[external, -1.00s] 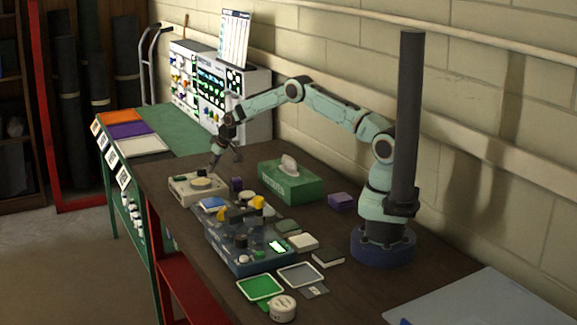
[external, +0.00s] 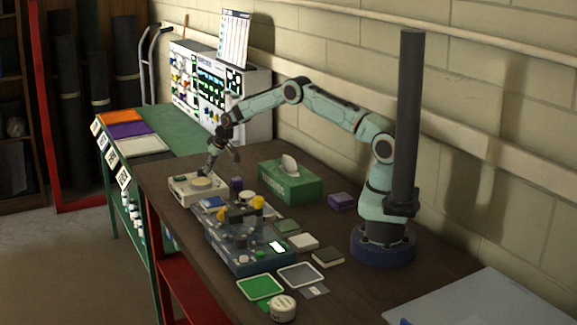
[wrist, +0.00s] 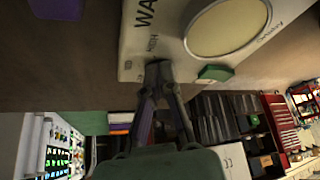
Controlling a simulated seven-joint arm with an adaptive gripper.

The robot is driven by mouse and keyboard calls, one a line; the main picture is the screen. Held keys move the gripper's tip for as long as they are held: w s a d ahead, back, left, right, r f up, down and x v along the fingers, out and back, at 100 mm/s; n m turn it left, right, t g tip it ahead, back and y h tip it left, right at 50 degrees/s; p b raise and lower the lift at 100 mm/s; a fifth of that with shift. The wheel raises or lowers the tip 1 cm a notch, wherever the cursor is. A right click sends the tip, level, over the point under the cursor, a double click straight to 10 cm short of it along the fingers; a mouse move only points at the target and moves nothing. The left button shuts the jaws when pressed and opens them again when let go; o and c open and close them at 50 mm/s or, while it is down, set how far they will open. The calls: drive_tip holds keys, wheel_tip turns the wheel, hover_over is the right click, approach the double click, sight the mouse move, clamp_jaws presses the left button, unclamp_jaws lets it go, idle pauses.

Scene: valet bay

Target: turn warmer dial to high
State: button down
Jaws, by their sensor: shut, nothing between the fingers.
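The warmer (external: 181,191) is a low cream box with a round pale plate on top, at the far end of the dark table. The wrist view shows part of the warmer (wrist: 165,40) up close, with dark lettering, its round plate and a small green piece (wrist: 215,73). My gripper (external: 209,172) is over the back part of the warmer. In the wrist view my gripper (wrist: 158,70) has its fingertips together at the warmer's edge, with nothing seen between them. The dial cannot be made out now; the fingers may hide it. I cannot tell whether they touch it.
A green tissue box (external: 292,184) stands right of the warmer. A blue unit (external: 250,262) with yellow and dark parts stands in front. Purple blocks, small cards and a round white tin (external: 283,308) lie around. A white equipment rack (external: 245,95) stands behind.

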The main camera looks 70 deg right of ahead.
drive_tip(key=shift+s+a, duration=0.1)
drive_tip(key=shift+a, duration=0.1)
idle(0.4)
drive_tip(key=shift+s+a, duration=0.1)
drive_tip(key=shift+s, duration=0.1)
drive_tip(key=shift+r, duration=3)
drive_tip(key=shift+s+d+f, duration=0.1)
drive_tip(key=shift+d+f, duration=0.15)
drive_tip(key=shift+f, duration=0.75)
drive_tip(key=shift+d+f, duration=0.2)
drive_tip(key=shift+f, duration=0.8)
drive_tip(key=shift+s+d+f, duration=0.1)
drive_tip(key=shift+d+f, duration=0.15)
drive_tip(key=shift+f, duration=0.75)
drive_tip(key=shift+w, duration=0.4)
